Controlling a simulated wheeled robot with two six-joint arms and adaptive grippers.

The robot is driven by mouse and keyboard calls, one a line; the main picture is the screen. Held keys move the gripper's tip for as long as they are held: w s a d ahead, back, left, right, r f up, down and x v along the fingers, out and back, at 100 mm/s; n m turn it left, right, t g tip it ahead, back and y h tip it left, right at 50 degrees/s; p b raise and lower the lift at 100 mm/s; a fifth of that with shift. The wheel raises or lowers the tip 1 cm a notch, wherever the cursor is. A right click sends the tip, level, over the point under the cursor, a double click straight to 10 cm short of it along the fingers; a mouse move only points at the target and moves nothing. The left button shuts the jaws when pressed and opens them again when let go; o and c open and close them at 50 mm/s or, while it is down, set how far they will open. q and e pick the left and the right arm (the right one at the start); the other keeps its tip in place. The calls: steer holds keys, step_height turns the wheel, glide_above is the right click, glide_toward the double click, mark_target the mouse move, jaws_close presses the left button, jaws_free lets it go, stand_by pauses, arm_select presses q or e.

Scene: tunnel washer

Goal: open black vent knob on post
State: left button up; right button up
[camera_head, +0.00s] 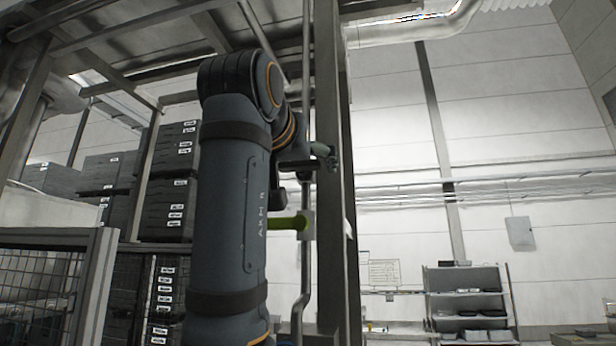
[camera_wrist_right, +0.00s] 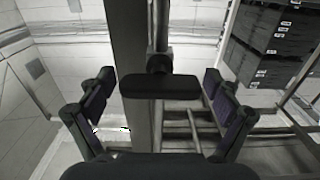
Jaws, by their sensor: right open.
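The black vent knob (camera_wrist_right: 160,87) is a wide bar on a short stem. The stem meets a thin vertical pipe (camera_wrist_right: 161,25) beside the grey post (camera_wrist_right: 128,40). My right gripper (camera_wrist_right: 158,78) is open in the wrist view, with one finger on each side of the knob and a gap to both. In the head view my right forearm hides most of that gripper. My left gripper is not in view.
A green-handled lever (camera_head: 288,223) sits on the pipe below the knob. The tall post (camera_head: 334,200) stands just right of it. Black crates (camera_head: 168,180) are stacked at left behind a mesh panel (camera_head: 45,270). A shelf (camera_head: 468,305) stands far right.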

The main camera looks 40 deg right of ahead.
steer(key=shift+s+a+r, duration=0.1)
steer(key=shift+a, duration=0.15)
steer(key=shift+s+a+r, duration=0.1)
steer(key=shift+s+a, duration=0.05)
steer(key=shift+s, duration=0.05)
steer(key=shift+c, duration=0.7)
steer(key=c, duration=1)
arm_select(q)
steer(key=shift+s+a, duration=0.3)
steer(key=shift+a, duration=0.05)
